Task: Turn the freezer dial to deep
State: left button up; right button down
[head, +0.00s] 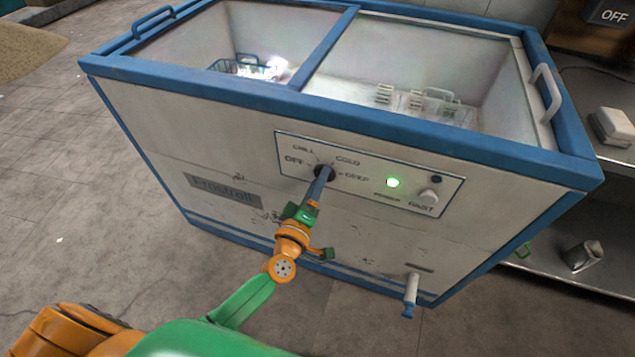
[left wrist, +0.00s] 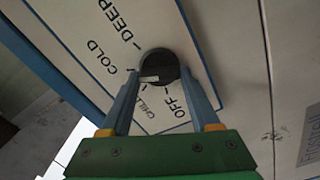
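The freezer dial (head: 324,172) is a round black knob on the white control panel (head: 368,188) on the freezer's front. In the left wrist view the dial (left wrist: 158,66) has a white pointer mark, which points between the COLD and CHILL labels. DEEP is printed further round, past COLD; OFF lies beyond CHILL. My left gripper (head: 322,178) reaches the dial from the front. Its two blue fingers (left wrist: 160,72) lie one on each side of the knob and appear to touch its edges. My right gripper is not in view.
The blue-rimmed chest freezer (head: 230,92) holds a basket (head: 240,67) and white racks (head: 435,104). A green lamp (head: 393,182) and a white button (head: 428,196) sit right of the dial. A drain spout (head: 410,295) juts out below. Shelving stands at right.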

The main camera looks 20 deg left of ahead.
pick_arm(q)
jog(key=c, duration=0.5)
jog(key=shift+d+m+p, duration=0.2)
jog(key=shift+m+p, duration=2)
jog(key=shift+m, duration=2.8)
jog(key=o, duration=1.4)
jog(key=shift+c, duration=0.2)
